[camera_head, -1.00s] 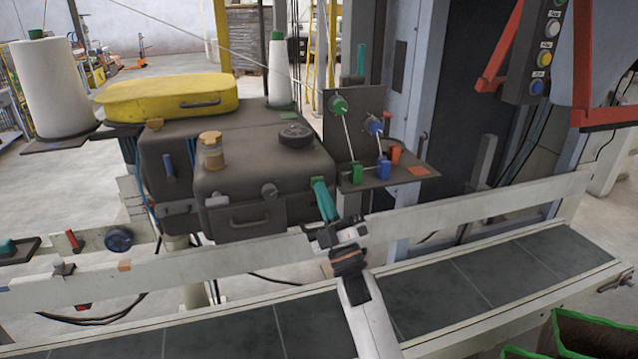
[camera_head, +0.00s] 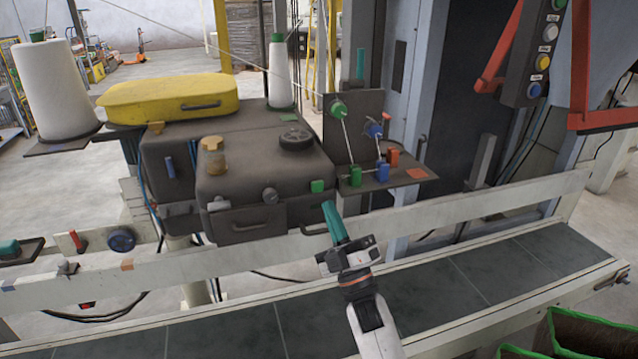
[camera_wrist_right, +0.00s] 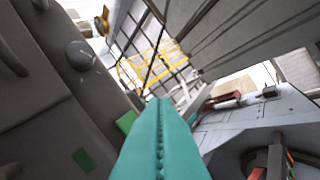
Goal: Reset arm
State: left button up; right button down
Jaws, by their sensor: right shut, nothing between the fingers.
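My right gripper (camera_head: 327,206) has teal fingers pressed together with nothing between them. In the head view it points up and away over the conveyor, in front of the lower right of the dark sewing machine (camera_head: 265,172). It stands apart from the green square button (camera_head: 317,186) on that machine. In the right wrist view the closed teal fingers (camera_wrist_right: 160,105) fill the lower middle, with the dark machine body to the left. My left gripper is in neither view.
The conveyor belt (camera_head: 440,290) with its pale guard rail (camera_head: 480,210) runs across the front. A thread plate with green and blue pegs (camera_head: 383,173) stands right of the machine. A button panel (camera_head: 540,60) hangs upper right. Green-edged dark bags (camera_head: 590,330) are at lower right.

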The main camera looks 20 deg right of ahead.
jog(key=shift+s, duration=1)
notch_tip(320, 180, down, 19)
jog(key=w+m+g+h, duration=0.2)
jog(key=m+g+h, duration=0.1)
jog(key=m+g, duration=0.15)
jog(key=s+f+m+g+h, duration=0.15)
jog(key=s+f+g, duration=0.25)
jog(key=f, duration=0.8)
jog(key=s+f+m+g, duration=0.2)
jog(key=s+f+g, duration=0.25)
jog(key=f, duration=0.75)
jog(key=s+d+f+m+g+h, duration=0.15)
jog(key=s+f+g, duration=0.45)
jog(key=s+f, duration=1.2)
jog(key=s+d+f+m+g, duration=0.1)
jog(key=s+f+g, duration=0.1)
jog(key=s, duration=0.6)
jog(key=s+d+f+m+g, duration=0.1)
jog(key=s+d+f+g, duration=0.1)
jog(key=s, duration=0.5)
jog(key=s+d+f+m+g, duration=0.1)
jog(key=s+f+g, duration=0.1)
jog(key=s, duration=0.6)
jog(key=shift+s+d+f+h, duration=0.3)
jog(key=shift+d+f, duration=0.1)
jog(key=shift+f, duration=0.1)
